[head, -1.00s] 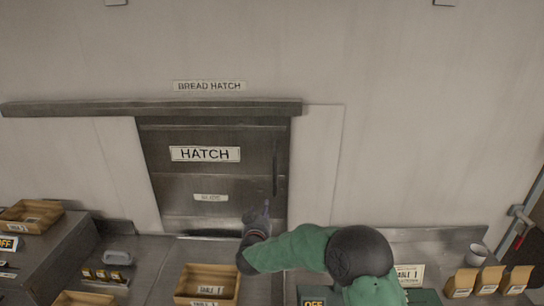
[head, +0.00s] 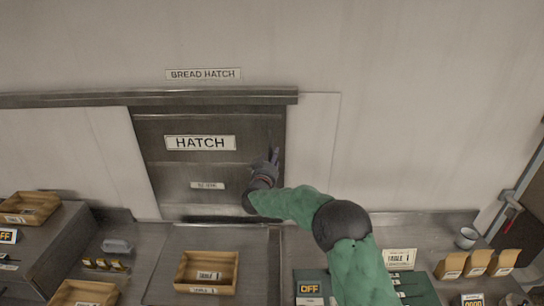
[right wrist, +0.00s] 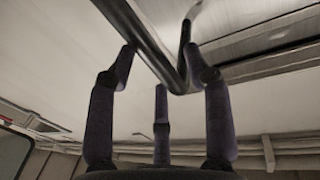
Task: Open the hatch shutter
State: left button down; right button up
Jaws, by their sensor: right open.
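The hatch shutter (head: 215,160) is a dark metal panel with a "HATCH" label, hanging below a long rail (head: 150,98) in the wall. It stands shut in the head view. My right gripper (head: 272,156) is open at the shutter's right edge, over where its upright handle is, and hides most of that handle. In the right wrist view a dark bar (right wrist: 147,40), which looks like the handle, runs between the spread fingers (right wrist: 160,70). I cannot tell whether they touch it. My left gripper is not in view.
A counter runs below the hatch. It holds a wooden tray (head: 181,272), a grey dish (head: 117,246), several paper bags (head: 478,263), a cup (head: 466,238) and a table card (head: 400,260). The wall right of the hatch (head: 420,140) is bare.

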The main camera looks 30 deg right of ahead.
jog(key=shift+w+d, duration=0.35)
jog(key=shift+w, duration=0.05)
grip_shut()
jog(key=shift+a, duration=0.1)
